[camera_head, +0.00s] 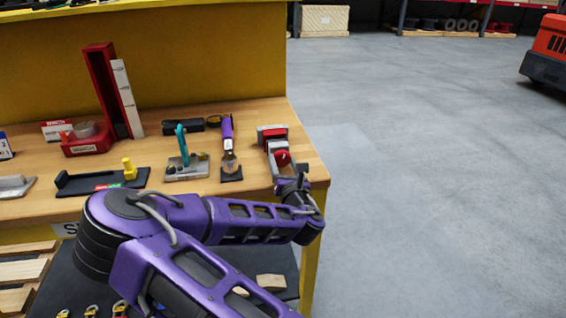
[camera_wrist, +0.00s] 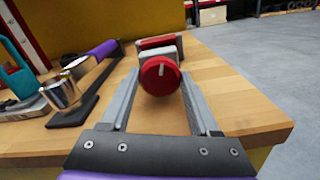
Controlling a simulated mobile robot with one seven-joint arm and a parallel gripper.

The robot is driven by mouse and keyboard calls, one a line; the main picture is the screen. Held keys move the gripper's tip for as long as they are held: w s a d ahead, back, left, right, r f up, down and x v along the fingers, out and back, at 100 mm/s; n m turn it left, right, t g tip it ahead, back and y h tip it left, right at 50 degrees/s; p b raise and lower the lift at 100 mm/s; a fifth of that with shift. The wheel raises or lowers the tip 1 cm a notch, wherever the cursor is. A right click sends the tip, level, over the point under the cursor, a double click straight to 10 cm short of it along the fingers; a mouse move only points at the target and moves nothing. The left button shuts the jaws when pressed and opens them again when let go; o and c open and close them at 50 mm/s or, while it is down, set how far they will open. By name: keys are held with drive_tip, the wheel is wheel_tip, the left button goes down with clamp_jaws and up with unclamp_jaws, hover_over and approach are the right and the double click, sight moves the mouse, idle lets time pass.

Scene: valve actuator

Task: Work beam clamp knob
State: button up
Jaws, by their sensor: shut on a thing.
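The beam clamp's red round knob (camera_wrist: 159,75), with a white mark on its face, faces the camera in the wrist view. The clamp body (camera_wrist: 158,45), red and grey, stands behind it on the wooden bench. In the head view the clamp (camera_head: 272,135) is at the bench's right end, with the knob (camera_head: 282,158) at its near side. My gripper (camera_wrist: 160,88) has one finger on each side of the knob and is shut on it. In the head view my gripper (camera_head: 284,172) is small and partly hidden by the wrist.
Left of the clamp are a purple-handled tool (camera_head: 227,135) on a black base and a teal-handled toggle clamp (camera_head: 182,142). A yellow knob (camera_head: 129,169) sits on a black holder farther left. The bench's right edge is close to the clamp, with open floor beyond.

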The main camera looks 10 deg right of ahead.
drive_tip(key=shift+m, duration=1.3)
drive_tip(key=o, duration=1.4)
drive_tip(key=shift+c, duration=0.2)
